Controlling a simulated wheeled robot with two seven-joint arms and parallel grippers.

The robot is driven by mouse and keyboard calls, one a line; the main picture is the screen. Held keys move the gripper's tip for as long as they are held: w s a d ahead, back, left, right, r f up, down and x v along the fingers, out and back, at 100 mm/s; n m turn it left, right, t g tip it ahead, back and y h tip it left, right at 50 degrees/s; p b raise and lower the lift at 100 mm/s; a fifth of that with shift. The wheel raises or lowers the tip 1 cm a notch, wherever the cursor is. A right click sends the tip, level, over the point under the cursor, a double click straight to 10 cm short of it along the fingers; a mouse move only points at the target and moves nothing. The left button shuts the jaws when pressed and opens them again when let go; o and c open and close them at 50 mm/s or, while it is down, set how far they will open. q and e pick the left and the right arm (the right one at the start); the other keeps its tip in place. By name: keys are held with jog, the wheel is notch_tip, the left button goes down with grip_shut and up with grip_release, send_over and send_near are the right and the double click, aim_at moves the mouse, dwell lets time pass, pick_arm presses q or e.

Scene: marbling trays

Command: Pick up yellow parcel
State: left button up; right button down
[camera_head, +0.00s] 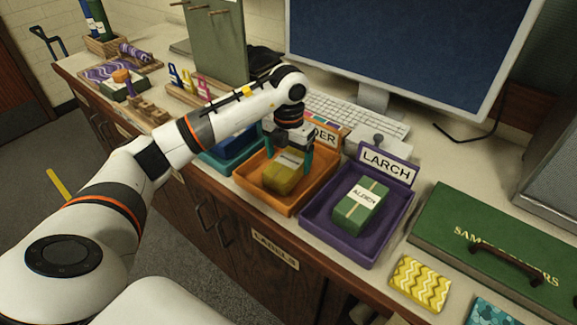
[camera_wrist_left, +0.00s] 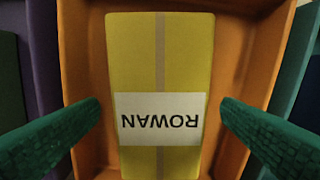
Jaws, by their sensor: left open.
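The yellow parcel (camera_head: 284,174) lies in the orange tray (camera_head: 291,206) in the head view. In the left wrist view the parcel (camera_wrist_left: 160,60) fills the middle, with a tan stripe and a white label reading ROWAN, upside down. My left gripper (camera_head: 288,155) is above the orange tray, pointing down. Its green fingers are open, one on each side of the parcel, with gaps between them and its sides in the wrist view (camera_wrist_left: 161,118). The arm and gripper partly hide the tray's sign. My right gripper is not in view.
A purple tray (camera_head: 333,237) marked LARCH, holding a green ALDER parcel (camera_head: 361,205), stands right of the orange tray. A blue tray (camera_head: 226,158) is on its left. A keyboard (camera_head: 358,117) and monitor are behind. A green case (camera_head: 490,250) lies at right.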

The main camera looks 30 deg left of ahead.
aim_at(288, 161)
pick_arm(q)
jog(key=shift+f, duration=1.55)
jog(key=shift+r, duration=0.1)
jog(key=c, duration=1.3)
